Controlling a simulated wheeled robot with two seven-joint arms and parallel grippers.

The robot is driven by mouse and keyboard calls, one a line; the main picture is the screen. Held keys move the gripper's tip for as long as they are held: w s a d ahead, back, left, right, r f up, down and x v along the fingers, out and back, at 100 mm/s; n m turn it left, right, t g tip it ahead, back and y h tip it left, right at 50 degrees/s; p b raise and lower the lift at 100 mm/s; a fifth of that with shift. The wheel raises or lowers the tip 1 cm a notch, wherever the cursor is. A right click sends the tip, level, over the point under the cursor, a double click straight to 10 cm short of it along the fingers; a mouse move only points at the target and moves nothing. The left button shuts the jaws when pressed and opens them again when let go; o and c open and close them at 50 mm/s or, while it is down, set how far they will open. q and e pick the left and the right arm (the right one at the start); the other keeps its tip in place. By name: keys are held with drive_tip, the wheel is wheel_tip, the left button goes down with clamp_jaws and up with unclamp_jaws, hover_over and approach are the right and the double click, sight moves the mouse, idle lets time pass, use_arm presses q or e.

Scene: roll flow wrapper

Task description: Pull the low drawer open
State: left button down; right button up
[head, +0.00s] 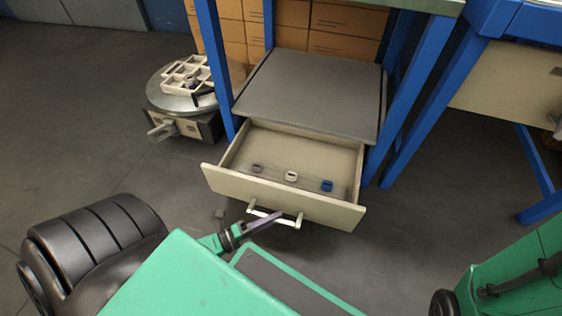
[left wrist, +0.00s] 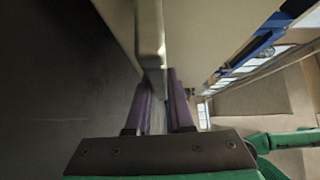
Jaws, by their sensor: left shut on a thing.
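The low drawer (head: 275,196) stands pulled out from under a grey shelf in the head view, its inside open to view. Its front carries a pale bar handle (head: 288,221). My left gripper (head: 264,221) is at the handle and shut on it. In the left wrist view the purple fingers (left wrist: 165,105) close around the handle (left wrist: 150,50), beside the drawer front (left wrist: 190,40). Three small parts lie in the drawer: a grey one (head: 257,168), a whitish one (head: 292,176) and a blue one (head: 327,185). My right gripper is not in view.
Blue table legs (head: 412,95) stand right of the drawer. A round turntable (head: 185,90) with a white divided tray is at the left. Cardboard boxes (head: 345,30) are stacked behind. A second table with a beige drawer (head: 505,88) is at the right.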

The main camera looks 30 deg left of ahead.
use_arm(q)
drive_tip(key=shift+s+d, duration=0.1)
drive_tip(key=shift+s, duration=0.65)
drive_tip(key=c, duration=0.8)
unclamp_jaws()
